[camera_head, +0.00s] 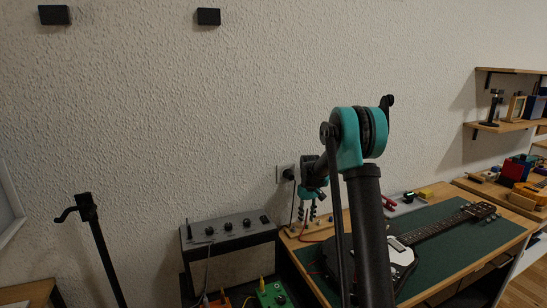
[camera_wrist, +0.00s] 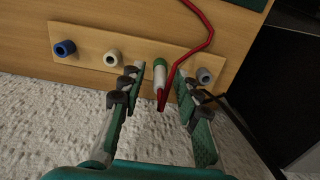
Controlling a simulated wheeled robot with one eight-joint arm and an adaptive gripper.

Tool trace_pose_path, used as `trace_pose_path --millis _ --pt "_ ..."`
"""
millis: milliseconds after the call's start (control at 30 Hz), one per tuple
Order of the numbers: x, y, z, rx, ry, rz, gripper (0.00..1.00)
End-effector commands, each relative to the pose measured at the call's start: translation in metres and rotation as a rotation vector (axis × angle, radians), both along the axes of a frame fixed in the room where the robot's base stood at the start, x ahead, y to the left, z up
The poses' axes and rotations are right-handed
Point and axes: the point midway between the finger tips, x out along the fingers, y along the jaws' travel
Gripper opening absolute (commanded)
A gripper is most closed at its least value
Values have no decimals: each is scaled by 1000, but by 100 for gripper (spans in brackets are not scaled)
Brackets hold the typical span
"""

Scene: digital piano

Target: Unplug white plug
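A white plug (camera_wrist: 159,80) with a green end stands at a wooden strip (camera_wrist: 88,50) in the wrist view. A red cable (camera_wrist: 209,35) runs beside it, and its end overlaps the plug's near end. My gripper (camera_wrist: 160,77) is open, with one finger on each side of the white plug and a visible gap to both. In the head view my gripper (camera_head: 313,211) points down over the strip at the back of the workbench. The plug cannot be made out there.
The strip also carries blue (camera_wrist: 65,48), white (camera_wrist: 112,58) and grey (camera_wrist: 204,75) round pieces; the grey one is close to my right finger. An amplifier (camera_head: 230,249) stands left of the bench. A guitar (camera_head: 398,255) lies on the green mat (camera_head: 450,240).

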Motion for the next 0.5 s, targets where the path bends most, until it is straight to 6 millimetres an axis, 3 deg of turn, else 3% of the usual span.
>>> trace_pose_path --millis 33,300,500 --pt "0 0 0 0 0 0 32" --pt "0 0 0 0 0 0 0" --pt "0 0 0 0 0 0 0"
